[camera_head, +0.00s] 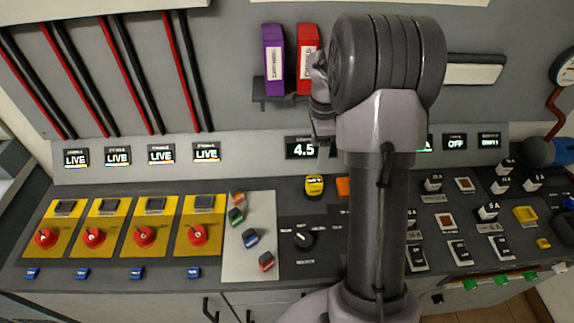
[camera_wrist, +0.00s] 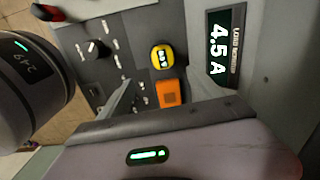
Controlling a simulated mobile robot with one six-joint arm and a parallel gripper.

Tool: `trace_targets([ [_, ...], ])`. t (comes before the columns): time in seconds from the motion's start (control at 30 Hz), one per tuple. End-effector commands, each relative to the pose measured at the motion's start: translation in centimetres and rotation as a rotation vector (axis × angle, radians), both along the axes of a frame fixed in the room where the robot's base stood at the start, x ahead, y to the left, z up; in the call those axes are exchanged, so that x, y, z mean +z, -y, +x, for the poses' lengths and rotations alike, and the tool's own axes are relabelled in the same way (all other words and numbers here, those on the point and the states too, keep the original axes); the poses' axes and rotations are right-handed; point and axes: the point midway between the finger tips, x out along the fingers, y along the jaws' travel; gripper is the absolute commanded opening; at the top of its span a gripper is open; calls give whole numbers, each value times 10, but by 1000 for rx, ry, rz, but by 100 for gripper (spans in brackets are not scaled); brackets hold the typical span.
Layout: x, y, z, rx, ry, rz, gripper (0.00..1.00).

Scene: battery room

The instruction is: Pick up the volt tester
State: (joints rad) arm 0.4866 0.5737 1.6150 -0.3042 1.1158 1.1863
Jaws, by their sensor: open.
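A small yellow device with a dark, lettered face (camera_head: 314,186) is on the dark console below the 4.5 A display; it also shows in the wrist view (camera_wrist: 161,57). An orange block (camera_wrist: 171,94) is right beside it and shows partly behind my arm in the head view (camera_head: 343,187). I cannot tell for sure which is the volt tester; the yellow device looks like a small meter. My gripper (camera_wrist: 162,92) is open and empty. Its fingers point toward the console near these two things. In the head view, my arm hides much of the gripper (camera_head: 325,155).
The 4.5 A display (camera_head: 303,148) stands on the panel just behind. A black knob (camera_head: 303,236) is at the front. Purple (camera_head: 273,60) and red (camera_head: 307,58) binders stand on a shelf above. Coloured pieces lie on a pale plate (camera_head: 247,205); red switches (camera_head: 198,235) are further left.

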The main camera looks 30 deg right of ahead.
Motion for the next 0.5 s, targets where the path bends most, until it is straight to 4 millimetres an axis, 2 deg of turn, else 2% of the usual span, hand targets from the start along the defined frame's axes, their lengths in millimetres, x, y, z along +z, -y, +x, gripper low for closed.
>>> trace_targets([
  [0.03,-20,-1,-1,1,-4,3,74],
  [0.1,-43,-1,-1,2,-4,3,74],
  [0.23,-80,-2,0,3,-3,3,74],
  [0.33,-99,-2,0,5,-1,2,74],
  [0.5,-113,-2,2,6,-1,1,74],
])
